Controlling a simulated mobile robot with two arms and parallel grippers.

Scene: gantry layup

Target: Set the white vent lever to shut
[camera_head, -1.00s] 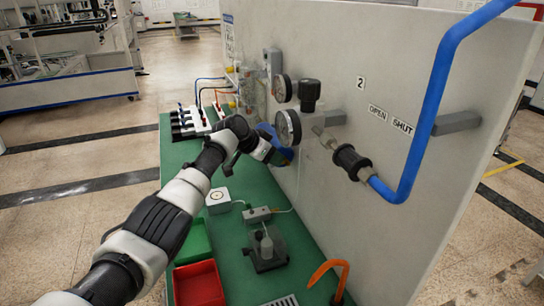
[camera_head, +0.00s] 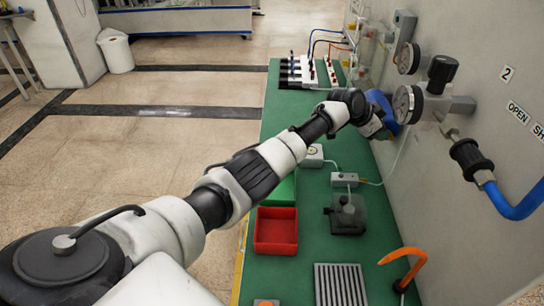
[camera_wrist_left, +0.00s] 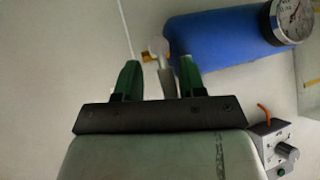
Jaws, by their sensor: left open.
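My left gripper (camera_wrist_left: 159,78) shows two green fingers, spread apart. In the wrist view a pale lever-like part (camera_wrist_left: 166,77), with a rounded white end and a brass-coloured piece beside it, stands between the fingers. It looks like the white vent lever; contact cannot be told. In the head view my left gripper (camera_head: 376,125) is close to the wall panel beside a blue cylinder (camera_head: 385,106), and its fingertips are hidden. The wall carries OPEN (camera_head: 517,112) and SHUT (camera_head: 538,132) labels, the second cut by the frame edge. My right gripper is not in view.
The blue cylinder (camera_wrist_left: 222,38) and a gauge (camera_wrist_left: 292,18) are close beyond the fingers. Gauges (camera_head: 404,104), a black coupling (camera_head: 470,158) and a blue hose (camera_head: 515,205) project from the wall. A red tray (camera_head: 276,230) and an orange hook (camera_head: 405,262) are on the green bench (camera_head: 325,245).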

